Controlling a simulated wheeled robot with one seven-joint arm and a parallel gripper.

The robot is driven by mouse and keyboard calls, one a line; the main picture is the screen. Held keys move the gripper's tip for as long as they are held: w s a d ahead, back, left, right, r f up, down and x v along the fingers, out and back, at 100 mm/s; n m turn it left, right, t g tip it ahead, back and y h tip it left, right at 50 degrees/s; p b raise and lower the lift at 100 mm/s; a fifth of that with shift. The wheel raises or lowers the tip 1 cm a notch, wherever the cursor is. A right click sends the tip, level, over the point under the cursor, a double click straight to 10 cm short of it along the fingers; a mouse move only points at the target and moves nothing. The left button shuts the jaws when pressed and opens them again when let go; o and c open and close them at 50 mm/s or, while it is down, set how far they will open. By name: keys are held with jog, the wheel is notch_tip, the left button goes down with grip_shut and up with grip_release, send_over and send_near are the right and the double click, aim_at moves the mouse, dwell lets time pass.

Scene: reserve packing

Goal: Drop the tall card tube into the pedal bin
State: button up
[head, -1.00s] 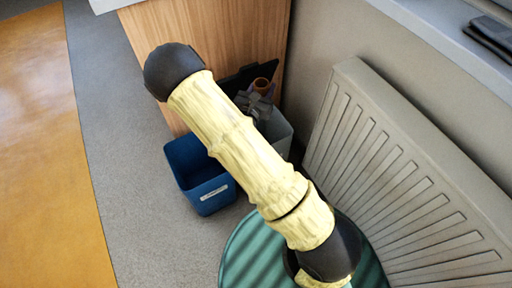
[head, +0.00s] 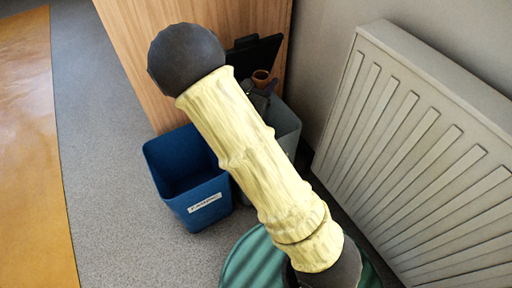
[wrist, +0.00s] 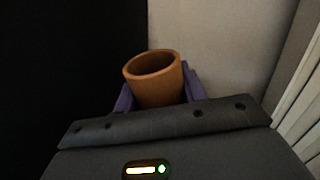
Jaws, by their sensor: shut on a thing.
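The brown card tube (head: 262,76) stands upright in my gripper (head: 259,93), its open top end showing above the jaws. In the wrist view the tube (wrist: 157,86) is between the purple fingers of my gripper (wrist: 158,95), shut on it. The grey bin (head: 286,127), which looks like the pedal bin, has its dark lid (head: 259,55) raised at the back. My gripper and the tube appear over its opening, in front of the lid. My arm hides much of this bin. The tube's lower end is hidden, and I cannot tell its height above the bin.
A blue open bin (head: 200,204) with a white label stands left of the grey bin. A wooden panel (head: 130,55) is behind, and a white radiator (head: 400,140) is at the right. A round green ribbed object (head: 243,262) is at the front. Grey floor at left is clear.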

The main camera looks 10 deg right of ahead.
dwell(0.4)
notch_tip(320, 180, down, 6)
jog(key=b, duration=0.5)
jog(key=o, duration=1)
jog(key=shift+o, duration=0.2)
jog(key=shift+a, duration=0.15)
jog(key=p+v, duration=0.7)
jog(key=v, duration=1)
jog(key=shift+s, duration=0.2)
